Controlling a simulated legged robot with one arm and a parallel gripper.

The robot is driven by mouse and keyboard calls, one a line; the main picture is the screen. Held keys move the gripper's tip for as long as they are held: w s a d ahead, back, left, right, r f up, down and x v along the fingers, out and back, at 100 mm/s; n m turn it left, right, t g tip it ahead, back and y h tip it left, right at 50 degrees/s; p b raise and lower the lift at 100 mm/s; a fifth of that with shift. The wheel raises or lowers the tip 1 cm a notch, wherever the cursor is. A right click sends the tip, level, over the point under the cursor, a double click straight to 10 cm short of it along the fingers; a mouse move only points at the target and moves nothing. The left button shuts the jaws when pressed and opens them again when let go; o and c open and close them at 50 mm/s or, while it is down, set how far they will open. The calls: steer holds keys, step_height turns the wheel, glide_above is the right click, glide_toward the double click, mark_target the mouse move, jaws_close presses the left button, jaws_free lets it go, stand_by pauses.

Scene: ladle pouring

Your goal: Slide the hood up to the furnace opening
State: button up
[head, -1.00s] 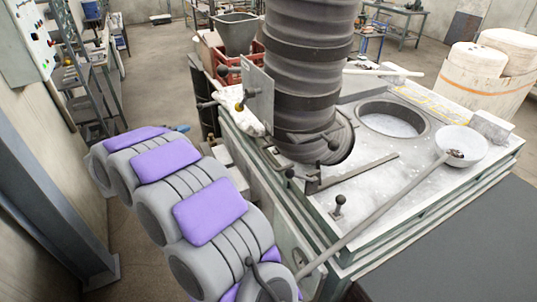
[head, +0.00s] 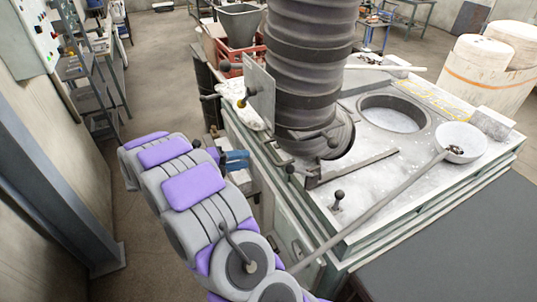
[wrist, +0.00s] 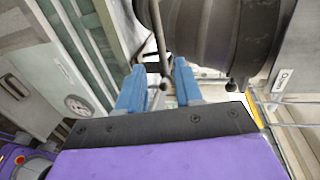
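The hood (head: 305,75) is a tall dark ribbed duct. Its base stands on the furnace top, left of the round furnace opening (head: 394,115), with a gap between them. A thin handle with black ball ends (head: 290,169) sticks out at the hood's base. My gripper (head: 236,160) has blue fingers and is just left of the hood's base, beside the furnace's edge. In the wrist view, my gripper (wrist: 159,68) is open, with a dark rod and ball end (wrist: 163,80) showing between the fingers. I cannot tell how far beyond the fingertips it lies. The hood (wrist: 215,40) fills the upper right there.
A white bowl (head: 462,140) with a long handle rests on the furnace top (head: 375,180) at the right. A small knob (head: 338,198) stands near the front edge. A grey plate (head: 260,90) is left of the hood.

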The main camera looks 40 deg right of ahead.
mark_target(269, 153)
steer(key=x, duration=1)
steer(key=shift+d+p, duration=0.15)
steer(key=shift+p, duration=0.2)
steer(key=shift+f, duration=0.1)
jaws_close()
